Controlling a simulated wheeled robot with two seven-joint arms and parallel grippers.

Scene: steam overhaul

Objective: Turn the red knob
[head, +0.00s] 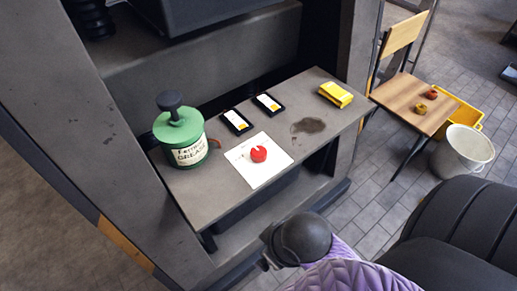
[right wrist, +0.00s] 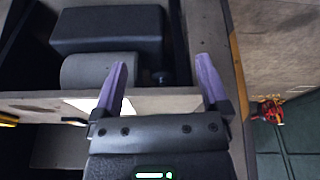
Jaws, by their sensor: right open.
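The red knob (head: 259,154) sits on a white square plate (head: 250,172) on the grey shelf (head: 212,195) in the head view. In the right wrist view my right gripper (right wrist: 162,64) is open, its two purple fingers apart with nothing between them. Part of a white sheet-like surface (right wrist: 92,105) shows beside the left finger there. I cannot make out the red knob in that view. My left gripper is in neither view.
A green grease tin (head: 182,135) stands left of the plate. Two black-edged cards (head: 237,121) (head: 267,103) and a yellow block (head: 335,94) lie behind it. A dark stain marks the shelf. A wooden chair (head: 407,94) and white bucket (head: 461,151) stand right.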

